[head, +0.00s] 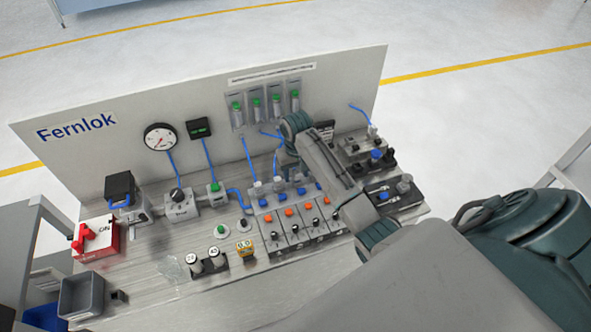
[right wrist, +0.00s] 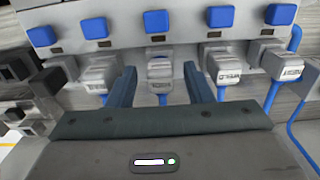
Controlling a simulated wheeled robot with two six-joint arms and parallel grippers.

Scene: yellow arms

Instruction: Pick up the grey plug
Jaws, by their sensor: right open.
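My right gripper (head: 285,160) reaches down over the back of the valve block in the head view. In the right wrist view its two dark fingers are open (right wrist: 161,80), one on each side of a grey plug (right wrist: 160,72). I cannot tell whether they touch it. Similar light grey plugs sit in the row, one to the left (right wrist: 95,75) and others to the right (right wrist: 219,66). In the head view one plug (head: 257,186) shows left of the gripper; the arm hides part of the row. My left gripper is out of view.
The block carries blue buttons (right wrist: 156,21) and orange ones (head: 289,211). Blue hoses run near the plugs (right wrist: 272,97). A white back panel (head: 90,160) stands close behind. A grey bin (head: 82,295) and a red switch box (head: 97,238) are at the left.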

